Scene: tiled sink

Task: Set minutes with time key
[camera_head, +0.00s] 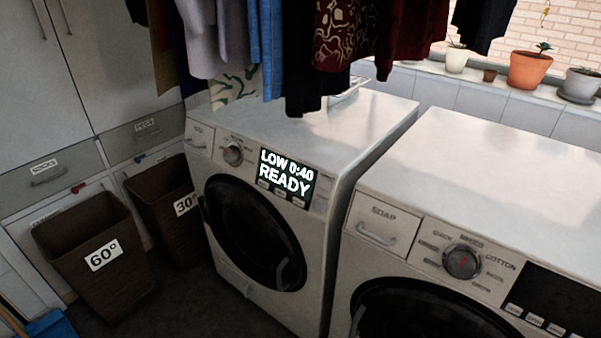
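A white front-loading machine (335,145) stands in the middle of the view. Its lit display (287,179) reads "LOW 0:40 READY". A row of small keys (281,194) sits along the display's lower edge; their labels are too small to read. A round dial (233,154) is left of the display. The machine's dark round door (250,230) looks shut. Neither of my grippers is in view.
A second white machine (480,170) at the right has a dial (462,262), a soap drawer (376,226) and a dark display (556,300). Clothes (340,35) hang above the middle machine. Baskets marked 60° (120,268) and 30° (166,200) stand at the left.

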